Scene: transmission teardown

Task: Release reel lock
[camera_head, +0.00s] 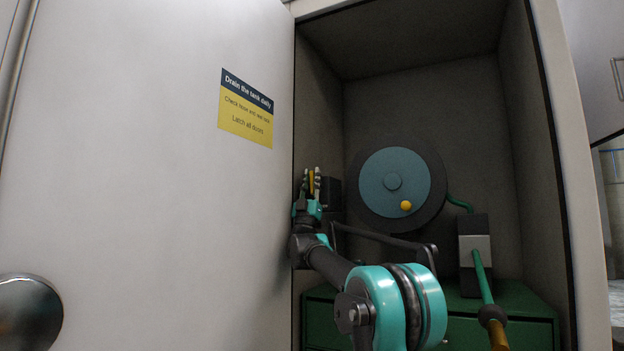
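The hose reel (383,187), a dark disc with a blue face and a yellow knob (405,206), is on the back wall inside the cabinet. A small dark box (331,193) sits left of the reel, by the left wall. My gripper (311,180) points up beside this box. A slim yellow piece (311,183), perhaps the reel lock's handle, shows between its two fingers. The fingers stand close on both sides of it, but I cannot tell whether they press on it. My gripper hides part of the box and what the yellow piece is fixed to.
A white door (150,190) with a yellow and blue notice (246,108) fills the left. A green hose with a brass nozzle (492,318) hangs from a holder (474,250) at right. A green chest (525,308) fills the cabinet bottom. The space above the reel is clear.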

